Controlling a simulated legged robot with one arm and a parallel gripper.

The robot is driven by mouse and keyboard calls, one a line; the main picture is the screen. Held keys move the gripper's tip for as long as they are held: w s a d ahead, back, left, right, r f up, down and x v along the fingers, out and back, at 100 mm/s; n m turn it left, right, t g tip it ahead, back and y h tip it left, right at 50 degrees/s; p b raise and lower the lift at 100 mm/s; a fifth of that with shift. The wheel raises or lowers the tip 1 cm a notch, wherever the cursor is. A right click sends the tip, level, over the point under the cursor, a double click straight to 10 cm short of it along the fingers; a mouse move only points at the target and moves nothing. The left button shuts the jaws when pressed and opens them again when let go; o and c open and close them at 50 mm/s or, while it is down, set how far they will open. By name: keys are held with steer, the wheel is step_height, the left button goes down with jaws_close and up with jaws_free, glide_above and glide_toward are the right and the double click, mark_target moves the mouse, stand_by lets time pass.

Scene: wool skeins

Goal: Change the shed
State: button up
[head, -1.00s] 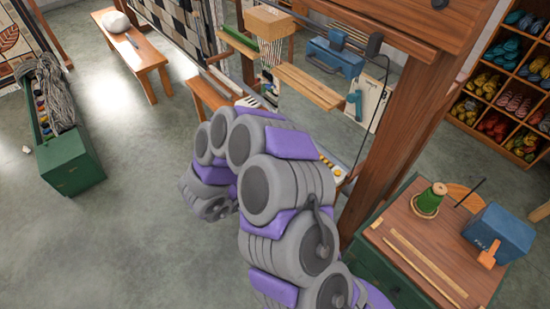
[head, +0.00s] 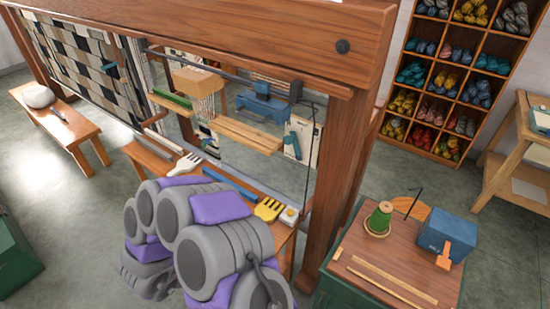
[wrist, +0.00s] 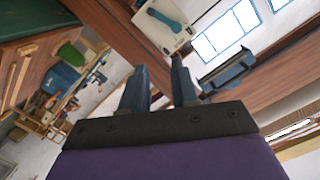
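The wooden loom (head: 340,170) fills the middle of the head view, with a black-and-white checked cloth (head: 95,70) on its left part. A teal handle (head: 292,143) sits on a pale plate (head: 303,135) by the right post. A blue clamp-like block (head: 262,103) is beside it, above a wooden bar (head: 248,133). The teal handle also shows in the wrist view (wrist: 168,14), beyond my fingertips. My gripper (wrist: 158,64) has its two blue fingers apart with nothing between them. In the head view my arm is folded in front of the loom and the fingers are hidden.
A bench with a white fork-like tool (head: 186,165) and a yellow comb (head: 268,209) lies along the loom. A green cabinet with a wooden top (head: 350,275) holds a green cone (head: 380,218) and blue box (head: 446,235). Yarn shelves (head: 455,75) stand behind.

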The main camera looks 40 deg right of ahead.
steer(key=w+d+f+m+g+y, duration=0.1)
steer(key=d+f+m+y, duration=0.1)
steer(key=d, duration=0.1)
steer(key=w+d+f+m+g+y+p, duration=0.1)
steer(key=w+d+f+m+y, duration=0.1)
steer(key=d+f, duration=0.1)
steer(key=w+d+f+m+g+y+p, duration=0.1)
steer(key=w+d+f+m+y, duration=0.1)
steer(key=d+f, duration=0.1)
steer(key=shift+w+d+y, duration=0.2)
steer(key=shift+d+y, duration=0.1)
steer(key=shift+d, duration=0.45)
jaws_close()
steer(key=m+t+y+p, duration=0.5)
steer(key=m+t+y, duration=0.2)
steer(key=t+y, duration=0.3)
glide_toward(291, 141)
steer(key=shift+g+y, duration=0.4)
steer(key=shift+y, duration=0.3)
steer(key=b+x, duration=0.1)
steer(key=x, duration=0.1)
steer(key=b+x, duration=0.1)
steer(key=x, duration=0.1)
steer(key=d+b+x, duration=0.1)
steer(key=x, duration=0.2)
steer(key=shift+w+r, duration=0.2)
